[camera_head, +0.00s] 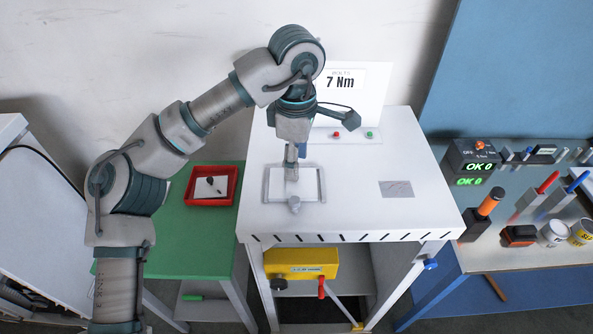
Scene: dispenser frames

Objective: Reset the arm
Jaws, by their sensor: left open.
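My left arm (207,105) comes in from the left, arches up over the white table and bends down. My left gripper (291,176) points down over a small white plate with a grey frame (310,190) on the table. It is open, though its fingers look small and partly overlap in this view. I cannot tell whether it touches the plate. My right gripper is out of view.
A "7 Nm" sign (341,82) stands at the back, with red and green buttons before it. A red tray (211,200) lies on the green table at left. A controller showing "OK 0" (470,162), tools and cans fill the right bench. The white table's right side is mostly clear.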

